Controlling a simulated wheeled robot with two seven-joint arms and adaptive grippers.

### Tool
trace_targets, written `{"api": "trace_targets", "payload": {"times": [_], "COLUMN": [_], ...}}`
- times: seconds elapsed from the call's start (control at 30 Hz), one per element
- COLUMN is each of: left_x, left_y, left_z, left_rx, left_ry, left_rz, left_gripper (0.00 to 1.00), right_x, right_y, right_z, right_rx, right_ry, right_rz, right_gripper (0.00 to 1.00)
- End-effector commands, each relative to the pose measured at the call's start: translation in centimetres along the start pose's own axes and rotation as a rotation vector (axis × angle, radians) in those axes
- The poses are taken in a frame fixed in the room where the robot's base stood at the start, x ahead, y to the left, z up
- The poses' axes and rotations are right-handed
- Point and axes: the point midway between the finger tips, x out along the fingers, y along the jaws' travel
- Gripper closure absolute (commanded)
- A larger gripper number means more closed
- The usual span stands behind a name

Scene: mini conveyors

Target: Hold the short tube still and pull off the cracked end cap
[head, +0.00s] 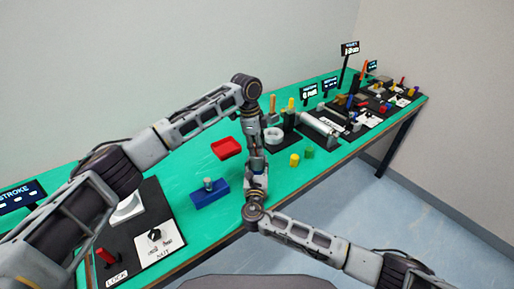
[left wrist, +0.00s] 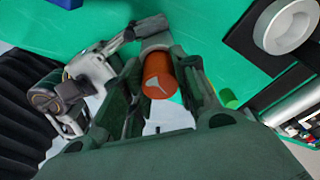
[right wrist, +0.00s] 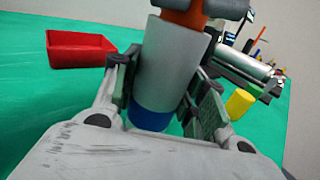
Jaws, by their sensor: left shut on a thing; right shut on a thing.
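The short tube (right wrist: 171,62) is a grey cylinder with a blue end cap (right wrist: 149,118) at its near lower end and an orange end cap (right wrist: 184,16) at its far upper end. In the left wrist view the orange cap (left wrist: 160,76) shows a pale, crack-like mark on its face. My left gripper (left wrist: 163,68) is shut on the orange cap; it also shows in the head view (head: 256,161). My right gripper (right wrist: 163,88) is shut around the grey tube. It comes from below in the head view (head: 256,182), where the grippers mostly hide the tube.
A red tray (head: 226,148) and a blue block with a grey peg (head: 209,193) stand to the left on the green table. Yellow (head: 294,160) and green (head: 308,153) cylinders stand to the right. A white ring (head: 273,134) and conveyor rollers (head: 319,124) lie beyond.

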Motion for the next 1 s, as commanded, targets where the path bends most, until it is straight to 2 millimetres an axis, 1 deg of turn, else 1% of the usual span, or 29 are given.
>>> {"api": "trace_targets", "payload": {"times": [0.03, 1.0], "left_x": [-0.1, -3.0], "left_y": [0.0, 0.0], "left_z": [0.0, -0.5], "left_rx": [0.0, 0.0], "left_ry": [0.0, 0.001], "left_rz": [0.0, -0.001], "left_gripper": [0.94, 0.94], "right_x": [-0.3, -0.3], "right_y": [-0.1, -0.1], "right_z": [-0.9, -0.9], "right_rx": [-0.005, -0.005], "right_ry": [0.015, 0.015], "right_rz": [0.0, 0.0], "right_gripper": [0.9, 0.9]}}
